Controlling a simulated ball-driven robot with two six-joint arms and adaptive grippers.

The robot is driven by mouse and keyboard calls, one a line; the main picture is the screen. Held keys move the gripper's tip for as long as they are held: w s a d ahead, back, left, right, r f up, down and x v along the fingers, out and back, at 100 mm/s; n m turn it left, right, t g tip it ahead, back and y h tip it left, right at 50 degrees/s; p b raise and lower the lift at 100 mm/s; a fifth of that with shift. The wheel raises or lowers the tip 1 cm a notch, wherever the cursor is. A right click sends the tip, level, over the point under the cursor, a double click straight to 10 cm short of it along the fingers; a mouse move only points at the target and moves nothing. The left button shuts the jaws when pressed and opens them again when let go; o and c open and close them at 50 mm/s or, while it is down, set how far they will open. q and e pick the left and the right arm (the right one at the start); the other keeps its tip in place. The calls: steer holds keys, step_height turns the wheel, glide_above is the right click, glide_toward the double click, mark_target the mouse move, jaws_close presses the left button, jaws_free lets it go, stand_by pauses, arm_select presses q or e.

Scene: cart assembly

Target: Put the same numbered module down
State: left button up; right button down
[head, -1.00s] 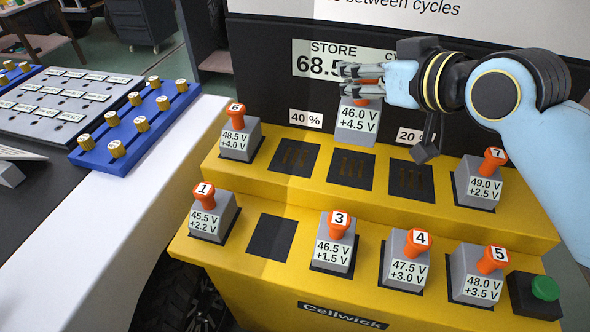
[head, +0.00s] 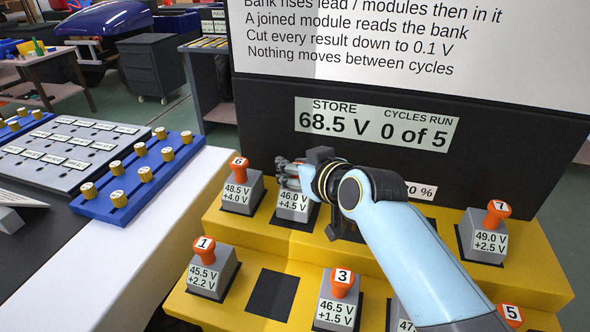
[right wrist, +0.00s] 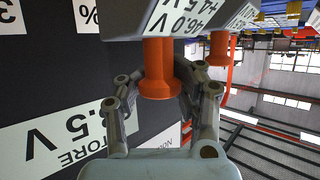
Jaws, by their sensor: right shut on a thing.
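In the right wrist view the orange handle (right wrist: 158,72) sits between the fingers of my right gripper (right wrist: 160,88), under the grey body (right wrist: 135,22). My left gripper is not in view.
The yellow rack (head: 235,262) also holds module 1 (head: 213,275), module 3 (head: 336,312) and module 7 (head: 483,243). A dark pad (head: 272,295) on the lower step is empty. My right arm covers the upper middle. A display (head: 375,124) reads 68.5 V, 0 of 5.

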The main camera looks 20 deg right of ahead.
steer(key=shift+f, duration=0.35)
steer(key=shift+f, duration=0.1)
steer(key=c, duration=0.8)
jaws_free()
steer(key=shift+f, duration=0.1)
steer(key=shift+s+r, duration=0.1)
steer(key=shift+r, duration=0.1)
steer(key=v, duration=1.1)
steer(key=shift+s+d+r, duration=0.1)
steer(key=shift+s, duration=0.25)
